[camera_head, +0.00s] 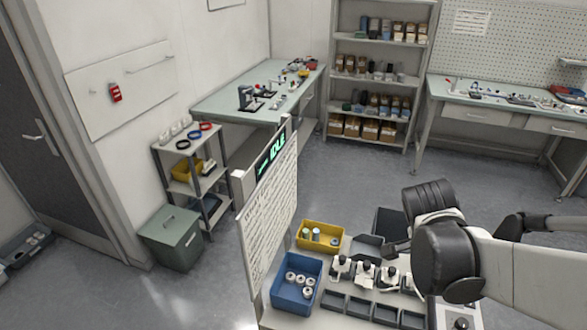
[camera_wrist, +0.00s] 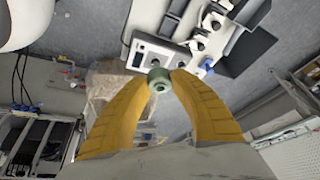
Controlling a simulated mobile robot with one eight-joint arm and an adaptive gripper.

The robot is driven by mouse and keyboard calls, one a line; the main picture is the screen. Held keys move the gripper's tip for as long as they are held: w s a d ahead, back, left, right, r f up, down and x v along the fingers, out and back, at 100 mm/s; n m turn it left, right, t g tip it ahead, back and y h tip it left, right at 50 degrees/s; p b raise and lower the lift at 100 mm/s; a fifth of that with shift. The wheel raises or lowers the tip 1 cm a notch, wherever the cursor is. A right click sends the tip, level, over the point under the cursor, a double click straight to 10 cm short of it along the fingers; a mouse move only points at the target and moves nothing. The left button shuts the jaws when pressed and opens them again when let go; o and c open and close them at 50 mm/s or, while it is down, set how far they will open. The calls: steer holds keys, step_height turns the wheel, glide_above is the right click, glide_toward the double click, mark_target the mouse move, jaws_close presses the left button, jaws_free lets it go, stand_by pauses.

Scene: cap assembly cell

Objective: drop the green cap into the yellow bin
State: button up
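The green cap (camera_wrist: 158,82) is a small round piece with a hole in its middle. In the wrist view it sits between the tips of the yellow fingers of my gripper (camera_wrist: 162,78), which is shut on it. The yellow bin (camera_head: 334,249) stands on the bench in the head view, behind the blue bin, with a few pale green and whitish cylinders inside. In the head view my arm comes in from the right, with its wrist over the bench to the right of the yellow bin. The cap cannot be made out there.
A blue bin (camera_head: 282,300) with several white rings stands in front of the yellow bin. A tall white panel (camera_head: 271,225) rises at the bench's left edge. Small white fixtures (camera_head: 363,274) and grey trays (camera_head: 358,306) fill the bench middle. Another yellow bin (camera_head: 182,172) sits on the left shelf.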

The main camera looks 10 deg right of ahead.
steer(key=w+a+f+n+t+b, duration=0.1)
steer(key=w+a+f+n+b, duration=0.2)
steer(key=w, duration=0.7)
steer(key=w+a+f+n+b, duration=0.1)
steer(key=w+f+b, duration=0.25)
steer(key=w, duration=0.75)
steer(key=n+t+y+b, duration=0.2)
steer(key=n+b, duration=0.3)
steer(key=b, duration=0.1)
glide_above(324, 242)
step_height(324, 242, down, 16)
steer(key=shift+f+b, duration=1.35)
steer(key=shift+f, duration=1.3)
steer(key=o, duration=0.7)
steer(key=shift+r, duration=0.1)
